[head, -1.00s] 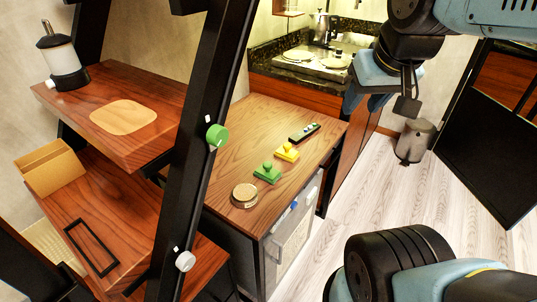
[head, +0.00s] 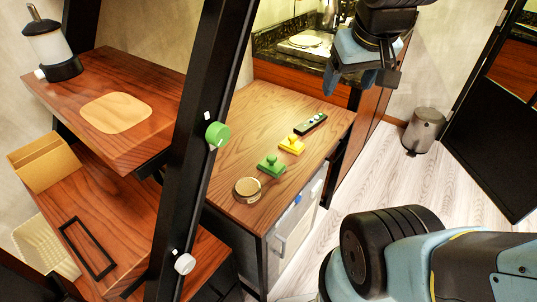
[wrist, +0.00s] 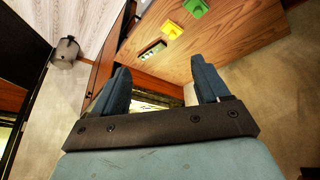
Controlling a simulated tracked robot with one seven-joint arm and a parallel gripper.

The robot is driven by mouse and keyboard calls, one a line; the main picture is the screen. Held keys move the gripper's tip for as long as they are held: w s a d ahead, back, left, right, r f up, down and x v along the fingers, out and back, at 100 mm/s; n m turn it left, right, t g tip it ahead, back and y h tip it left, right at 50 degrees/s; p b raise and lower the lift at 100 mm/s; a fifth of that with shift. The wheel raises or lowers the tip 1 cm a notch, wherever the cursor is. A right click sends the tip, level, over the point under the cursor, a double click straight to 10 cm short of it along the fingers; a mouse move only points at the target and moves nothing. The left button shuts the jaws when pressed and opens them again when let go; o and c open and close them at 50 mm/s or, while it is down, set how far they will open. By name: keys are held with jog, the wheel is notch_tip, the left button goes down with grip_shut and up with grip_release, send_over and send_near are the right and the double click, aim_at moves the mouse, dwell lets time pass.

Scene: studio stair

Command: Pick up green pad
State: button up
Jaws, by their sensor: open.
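The green pad (head: 271,165), a flat green block with a round knob on top, lies on the wooden cabinet top (head: 232,150). It stands between a round tan disc (head: 247,190) and a yellow pad (head: 291,145). In the wrist view the green pad (wrist: 196,8) is at the top edge, partly cut off. My gripper (head: 345,82) is up at the far right of the cabinet top, apart from the pad. In the wrist view its two blue fingers (wrist: 160,82) are spread with nothing between them.
A dark remote with buttons (head: 311,124) lies behind the yellow pad. Wooden shelves (head: 165,90) are further left. A grey bin (head: 424,130) stands on the floor at right.

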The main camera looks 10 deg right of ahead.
jog(key=o, duration=0.4)
jog(key=w+f, duration=0.1)
jog(key=w, duration=0.1)
jog(key=w+a+f+n+g, duration=0.1)
jog(key=w, duration=0.1)
jog(key=w+a+f+n+h, duration=0.1)
jog(key=w+f, duration=0.1)
jog(key=shift+g, duration=0.4)
jog(key=shift+o, duration=0.2)
jog(key=n+g, duration=0.4)
jog(key=n, duration=0.5)
send_near(271, 157)
jog(key=f, duration=0.5)
jog(key=s+d+f, duration=0.1)
jog(key=f, duration=0.1)
jog(key=shift+d+f, duration=0.1)
jog(key=shift+f, duration=0.05)
jog(key=shift+w+d+f, duration=0.1)
jog(key=shift+f, duration=1.15)
jog(key=shift+w+d+f, duration=0.1)
jog(key=shift+f, duration=1.2)
